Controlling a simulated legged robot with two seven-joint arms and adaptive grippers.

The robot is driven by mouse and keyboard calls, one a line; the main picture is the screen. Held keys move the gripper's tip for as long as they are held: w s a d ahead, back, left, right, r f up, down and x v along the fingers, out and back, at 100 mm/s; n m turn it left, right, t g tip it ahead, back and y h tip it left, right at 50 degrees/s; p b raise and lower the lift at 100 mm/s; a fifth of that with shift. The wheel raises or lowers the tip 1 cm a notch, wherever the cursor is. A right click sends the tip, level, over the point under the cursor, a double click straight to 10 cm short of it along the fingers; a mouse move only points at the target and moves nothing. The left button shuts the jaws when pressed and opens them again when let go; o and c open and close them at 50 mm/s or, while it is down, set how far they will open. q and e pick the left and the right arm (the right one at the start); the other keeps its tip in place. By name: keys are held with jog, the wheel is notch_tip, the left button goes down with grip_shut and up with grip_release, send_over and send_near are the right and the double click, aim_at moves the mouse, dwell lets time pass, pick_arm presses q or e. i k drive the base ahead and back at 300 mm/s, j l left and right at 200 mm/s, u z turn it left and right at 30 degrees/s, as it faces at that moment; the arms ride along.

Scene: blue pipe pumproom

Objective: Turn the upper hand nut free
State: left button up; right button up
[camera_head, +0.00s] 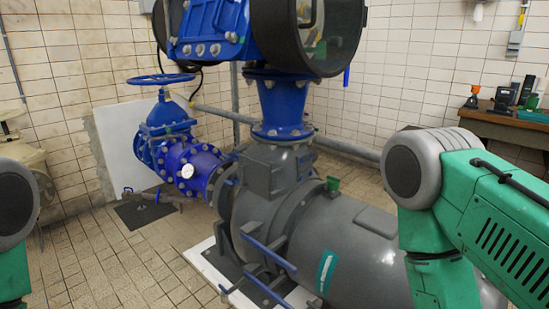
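A grey pump housing (290,215) stands in the middle. A long blue bar handle (268,254), which looks like the upper hand nut, sits slanted across its front flange. A second blue bar (268,291) sits lower, near the base. The threads and seating of both are too small to tell. Only green and grey links of my arms show, at the left edge and on the right. The right arm covers part of the pump's right side. Neither gripper is in view.
A blue pipe (285,105) rises from the pump to a large blue valve body (220,28) overhead. A blue handwheel valve (165,120) stands behind left. A wooden workbench (510,127) with small items is at the back right. Tiled floor (115,265) is open at front left.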

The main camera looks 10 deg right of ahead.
aim_at(232, 154)
jog(key=z, duration=0.35)
jog(key=i+j+z, duration=0.2)
jog(key=z, duration=0.15)
jog(key=i+j+z, duration=0.15)
jog(key=j+z, duration=0.25)
jog(key=i+j+z, duration=0.15)
jog(key=z, duration=0.2)
jog(key=j, duration=0.1)
